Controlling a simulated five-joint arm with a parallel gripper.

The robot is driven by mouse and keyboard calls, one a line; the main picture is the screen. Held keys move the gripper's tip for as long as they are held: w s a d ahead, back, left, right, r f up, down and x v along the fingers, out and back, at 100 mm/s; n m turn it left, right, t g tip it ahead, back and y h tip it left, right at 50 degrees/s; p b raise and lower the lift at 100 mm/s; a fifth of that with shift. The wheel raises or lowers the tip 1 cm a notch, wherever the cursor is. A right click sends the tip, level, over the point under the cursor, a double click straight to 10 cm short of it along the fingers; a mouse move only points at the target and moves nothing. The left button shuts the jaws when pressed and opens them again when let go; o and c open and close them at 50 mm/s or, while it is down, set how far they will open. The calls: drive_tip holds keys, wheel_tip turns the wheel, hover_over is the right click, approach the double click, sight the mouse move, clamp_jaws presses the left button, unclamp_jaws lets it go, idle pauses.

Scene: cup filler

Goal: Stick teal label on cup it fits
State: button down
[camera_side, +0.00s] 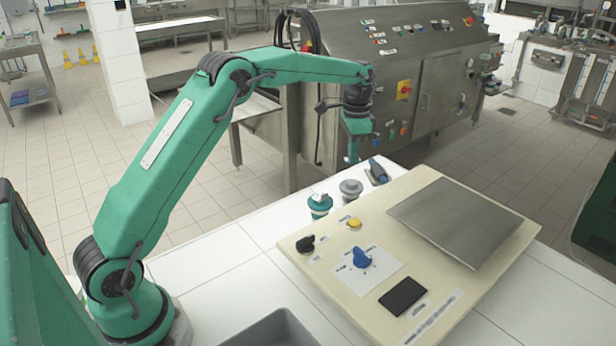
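My gripper (354,158) points down above the far edge of the white table, behind a small grey round item (350,188). Its fingers are too small to tell whether they are open or shut. A teal round item with a pale top (320,205) stands left of the grey one, nearer the camera. A dark item with a blue-grey part (377,172) lies right of the grey one, close to the gripper. I cannot tell which of these is a cup, and no separate teal label can be made out.
A cream control panel (455,300) covers much of the table. It carries a blue knob (362,258), a black knob (305,244), a yellow button (354,223), a black screen (403,296) and a metal plate (455,221). A grey tray (270,328) is at the front.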

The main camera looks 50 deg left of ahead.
sight(352, 185)
drive_tip(key=shift+w, duration=0.25)
drive_tip(key=shift+f, duration=0.15)
drive_tip(key=shift+f, duration=3.1)
drive_tip(key=shift+f, duration=0.35)
drive_tip(key=c, duration=1.6)
unclamp_jaws()
drive_tip(key=shift+c, duration=0.2)
drive_tip(key=shift+r, duration=0.1)
wheel_tip(352, 185, up, 7)
drive_tip(key=shift+f, duration=0.1)
drive_tip(key=shift+r, duration=0.45)
drive_tip(key=shift+d+r, duration=0.1)
